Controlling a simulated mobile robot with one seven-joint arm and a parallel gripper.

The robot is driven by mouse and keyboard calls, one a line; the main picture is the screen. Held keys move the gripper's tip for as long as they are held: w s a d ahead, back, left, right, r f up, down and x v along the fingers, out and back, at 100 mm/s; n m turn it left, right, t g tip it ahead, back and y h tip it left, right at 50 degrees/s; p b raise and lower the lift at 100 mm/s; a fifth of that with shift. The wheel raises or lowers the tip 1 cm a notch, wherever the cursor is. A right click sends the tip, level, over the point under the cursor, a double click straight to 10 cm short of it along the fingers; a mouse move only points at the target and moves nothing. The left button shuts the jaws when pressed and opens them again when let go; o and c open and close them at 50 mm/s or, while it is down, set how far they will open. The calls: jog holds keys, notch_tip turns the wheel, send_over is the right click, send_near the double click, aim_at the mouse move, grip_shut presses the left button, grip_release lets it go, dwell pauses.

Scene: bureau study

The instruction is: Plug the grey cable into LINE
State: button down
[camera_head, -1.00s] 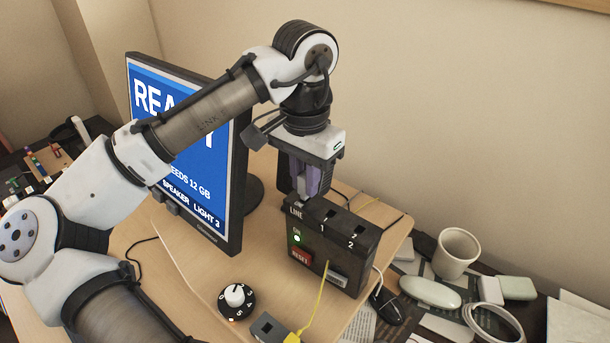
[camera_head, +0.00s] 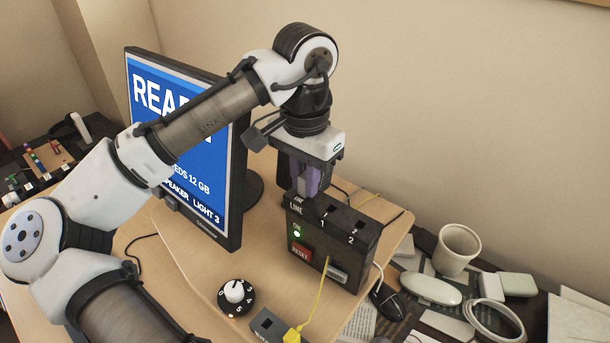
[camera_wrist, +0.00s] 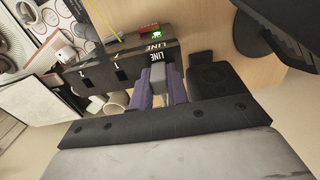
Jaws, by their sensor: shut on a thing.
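A black box (camera_head: 335,245) stands on the desk, with sockets marked LINE, 1 and 2 along its top edge. A green light and a red RESET button are on its front. My gripper (camera_head: 306,186) points down at the LINE end of the box. In the wrist view my gripper (camera_wrist: 162,88) has purple fingers, shut on a grey plug (camera_wrist: 172,78) beside the LINE label (camera_wrist: 153,61). The fingers hide the LINE socket, so I cannot tell whether the plug is in it. Most of the grey cable is hidden.
A monitor (camera_head: 180,130) stands close left of my gripper. A yellow cable (camera_head: 319,298) hangs in front of the box. A dial (camera_head: 236,293) is on the desk. A mug (camera_head: 457,247), a mouse and a white coiled cable lie to the right.

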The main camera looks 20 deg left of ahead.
jog(key=shift+f, duration=0.2)
jog(key=c, duration=1.3)
grip_release()
